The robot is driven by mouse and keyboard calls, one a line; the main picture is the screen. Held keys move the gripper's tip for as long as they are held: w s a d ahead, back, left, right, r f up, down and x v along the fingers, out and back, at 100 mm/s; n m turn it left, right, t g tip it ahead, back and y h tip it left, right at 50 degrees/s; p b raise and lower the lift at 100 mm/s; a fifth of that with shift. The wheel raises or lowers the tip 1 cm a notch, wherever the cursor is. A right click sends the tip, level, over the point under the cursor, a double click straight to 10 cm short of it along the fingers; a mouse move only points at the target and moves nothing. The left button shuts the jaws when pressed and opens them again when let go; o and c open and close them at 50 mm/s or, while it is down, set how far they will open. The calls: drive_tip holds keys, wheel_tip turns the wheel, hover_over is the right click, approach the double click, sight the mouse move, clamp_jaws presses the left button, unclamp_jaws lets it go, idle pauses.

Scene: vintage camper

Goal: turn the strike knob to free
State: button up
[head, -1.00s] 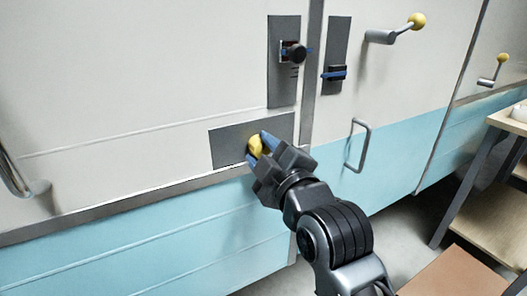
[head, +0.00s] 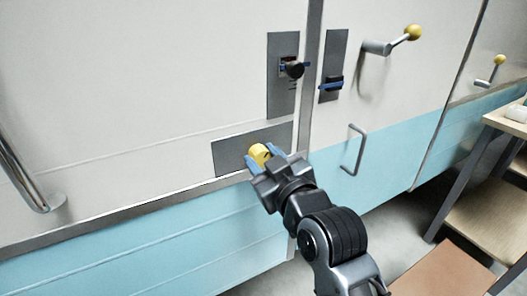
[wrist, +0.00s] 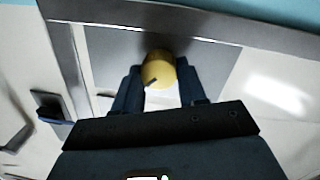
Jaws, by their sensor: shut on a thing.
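The strike knob appears to be the round yellow knob (head: 260,153) on a grey plate (head: 232,151) low on the cream panel. My gripper (head: 264,160) is shut on it, with a blue fingertip on either side. In the wrist view the knob (wrist: 158,70) sits between the two dark fingers of my gripper (wrist: 160,88). A short dark mark shows on the knob's face there. The fingers partly hide the knob's sides, and I cannot read any label for free.
Above are a dark knob (head: 293,69) on a slotted plate and a blue-edged latch (head: 331,83). To the right are a crank with a yellow ball (head: 413,32) and a grey pull handle (head: 354,150). A curved handle (head: 28,180) is at left; a wooden shelf (head: 480,200) stands right.

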drive_tip(key=m+p, duration=0.3)
drive_tip(key=m, duration=0.2)
drive_tip(key=shift+d+r+g, duration=0.1)
drive_tip(key=shift+r+g, duration=0.05)
drive_tip(key=shift+g, duration=0.15)
drive_tip(key=m+y+p, duration=0.1)
drive_tip(key=m+p, duration=0.1)
drive_tip(key=m, duration=0.3)
drive_tip(key=shift+w+d, duration=0.1)
drive_tip(key=m+p, duration=0.1)
drive_tip(key=m, duration=0.2)
drive_tip(key=m+p, duration=0.1)
drive_tip(key=m, duration=0.2)
drive_tip(key=shift+d+g+y+p, duration=0.1)
drive_tip(key=shift+g+y+p, duration=0.2)
drive_tip(key=shift+y, duration=0.1)
drive_tip(key=m, duration=0.1)
drive_tip(key=m+p, duration=0.1)
drive_tip(key=m, duration=0.2)
drive_tip(key=shift+w+f+m, duration=0.1)
drive_tip(key=shift+f+m, duration=0.2)
drive_tip(key=o, duration=1)
drive_tip(key=shift+o, duration=0.2)
drive_tip(key=v, duration=0.7)
drive_tip(key=shift+s+d+b, duration=0.3)
drive_tip(key=shift+b, duration=0.1)
